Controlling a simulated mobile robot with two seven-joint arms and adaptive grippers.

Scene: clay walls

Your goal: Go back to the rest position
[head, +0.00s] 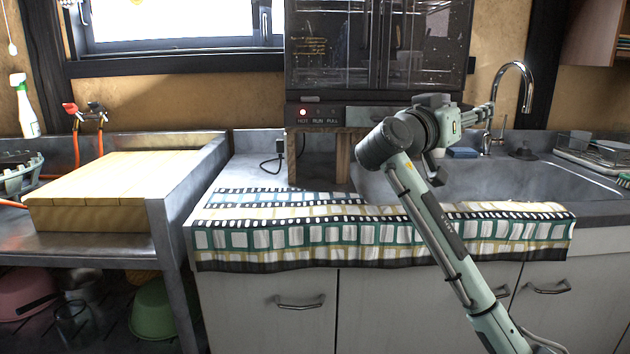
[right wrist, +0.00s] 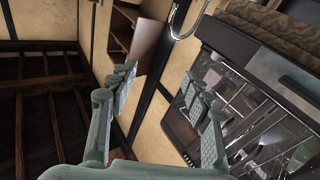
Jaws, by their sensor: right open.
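My right arm rises from the bottom right in the head view. My right gripper (head: 482,117) is raised over the sink area, pointing away to the right, partly hidden behind my wrist. In the right wrist view my right gripper (right wrist: 163,92) has its two pale green fingers spread wide, with nothing between them. My left gripper is in neither view.
A sink (head: 440,185) with a curved tap (head: 529,88) lies behind my right arm. A film-strip patterned cloth (head: 300,238) covers the counter's front edge. A dark glass-doored cabinet (head: 375,45) stands behind. At left, a wooden board (head: 120,185) and spray bottle (head: 24,107).

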